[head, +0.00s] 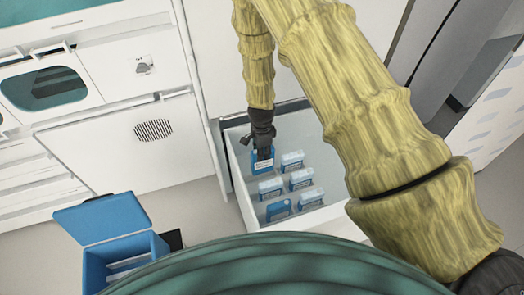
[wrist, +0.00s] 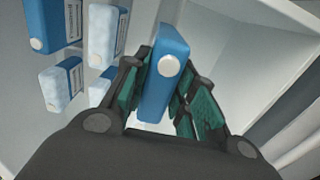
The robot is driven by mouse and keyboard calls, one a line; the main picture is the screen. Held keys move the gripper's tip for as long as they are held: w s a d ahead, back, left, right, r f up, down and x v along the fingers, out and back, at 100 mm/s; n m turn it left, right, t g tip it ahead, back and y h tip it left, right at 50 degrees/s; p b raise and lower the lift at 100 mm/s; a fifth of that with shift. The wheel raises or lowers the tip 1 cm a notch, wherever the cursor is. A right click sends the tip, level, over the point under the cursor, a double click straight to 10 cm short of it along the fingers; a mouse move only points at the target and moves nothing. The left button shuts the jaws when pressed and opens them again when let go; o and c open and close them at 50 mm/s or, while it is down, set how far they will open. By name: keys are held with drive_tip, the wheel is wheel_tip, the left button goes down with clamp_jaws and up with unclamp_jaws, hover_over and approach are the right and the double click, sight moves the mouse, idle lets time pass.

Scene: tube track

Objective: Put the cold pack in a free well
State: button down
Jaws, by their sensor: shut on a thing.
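My gripper (head: 262,146) is shut on a blue cold pack (head: 263,162) and points down at the back left of an open white drawer (head: 238,181). In the wrist view the cold pack (wrist: 165,85) stands between the fingers, with a white round cap facing the camera. I cannot tell whether its lower end touches the drawer floor or sits in a well. Several other packs stand in the drawer: a frosted one (head: 292,161) just right of the held pack, more in front of it, and a bluer one (head: 279,210) at the front left.
A blue cooler box (head: 94,270) with its lid (head: 103,217) open stands on the floor at the left, with pale items inside. White cabinets (head: 120,135) line the back left. The right side of the drawer (wrist: 230,50) looks bare in the wrist view.

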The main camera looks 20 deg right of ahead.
sight(262, 164)
drive_tip(key=shift+f+b, duration=0.55)
drive_tip(key=shift+f, duration=0.85)
drive_tip(key=shift+f+b, duration=0.65)
drive_tip(key=shift+f, duration=0.75)
drive_tip(key=shift+f+b, duration=0.75)
drive_tip(key=shift+f, duration=0.65)
drive_tip(key=shift+f, duration=0.25)
drive_tip(key=c, duration=1.1)
unclamp_jaws()
